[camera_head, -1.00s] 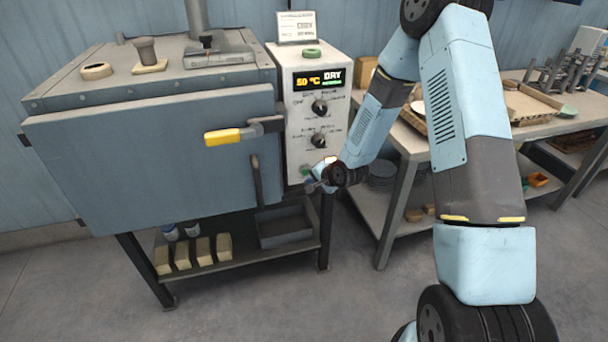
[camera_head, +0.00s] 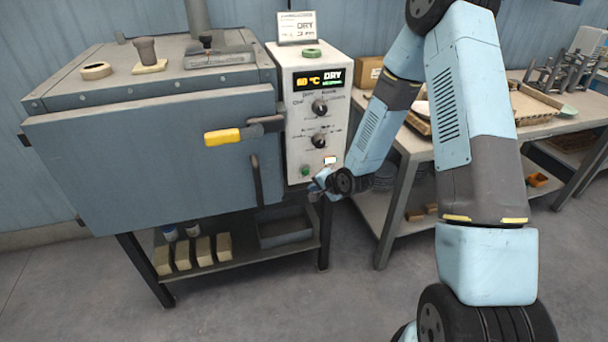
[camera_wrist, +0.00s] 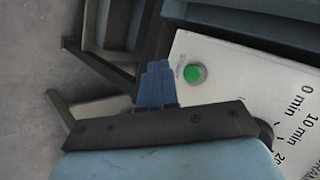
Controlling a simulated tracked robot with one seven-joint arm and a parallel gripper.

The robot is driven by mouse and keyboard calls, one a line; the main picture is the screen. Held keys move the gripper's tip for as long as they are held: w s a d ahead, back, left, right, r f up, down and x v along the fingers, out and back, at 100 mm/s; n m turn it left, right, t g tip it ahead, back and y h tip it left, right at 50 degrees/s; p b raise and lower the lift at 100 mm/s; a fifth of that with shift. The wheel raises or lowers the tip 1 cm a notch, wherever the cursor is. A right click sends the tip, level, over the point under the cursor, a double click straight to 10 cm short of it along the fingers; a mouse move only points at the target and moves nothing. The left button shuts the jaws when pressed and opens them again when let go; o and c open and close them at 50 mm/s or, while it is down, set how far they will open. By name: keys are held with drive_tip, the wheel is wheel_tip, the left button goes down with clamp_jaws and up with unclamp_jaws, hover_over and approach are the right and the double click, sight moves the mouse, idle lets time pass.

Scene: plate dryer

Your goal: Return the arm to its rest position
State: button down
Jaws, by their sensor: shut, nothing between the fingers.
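My arm (camera_head: 372,125) reaches down and left to the front of the dryer's control panel (camera_head: 313,100). My gripper (camera_head: 317,188) is by the panel's lower right part, beside and slightly below the green button (camera_head: 305,171). In the wrist view my gripper's blue fingers (camera_wrist: 156,84) are together with nothing between them, apart from the green button (camera_wrist: 194,73). Whether any part of the gripper touches the panel I cannot tell. The panel display (camera_head: 320,80) reads 60 °C DRY.
The dryer door (camera_head: 150,160) is closed, with a yellow-ended handle (camera_head: 223,136). A workbench (camera_head: 545,118) with trays and a rack stands to the right. Below the dryer is a shelf (camera_head: 240,262) with blocks and a grey bin (camera_head: 285,230). Floor in front is clear.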

drive_tip(key=s+d+r+n+h, duration=0.25)
drive_tip(key=d+r, duration=0.45)
drive_tip(key=r, duration=0.6)
drive_tip(key=s+d+r+n+h, duration=0.2)
drive_tip(key=s+d+r+h, duration=0.3)
drive_tip(key=r, duration=0.7)
drive_tip(key=s+d+r+n, duration=0.1)
drive_tip(key=s+d+r, duration=0.1)
drive_tip(key=s+r, duration=0.3)
drive_tip(key=s+d+r+n+g+y, duration=0.1)
drive_tip(key=s+d+r, duration=0.2)
drive_tip(key=s, duration=0.8)
drive_tip(key=s+d+r+n+g, duration=0.1)
drive_tip(key=s+d+r, duration=0.1)
drive_tip(key=s+r, duration=0.5)
drive_tip(key=shift+s+d, duration=0.2)
drive_tip(key=shift+s, duration=0.6)
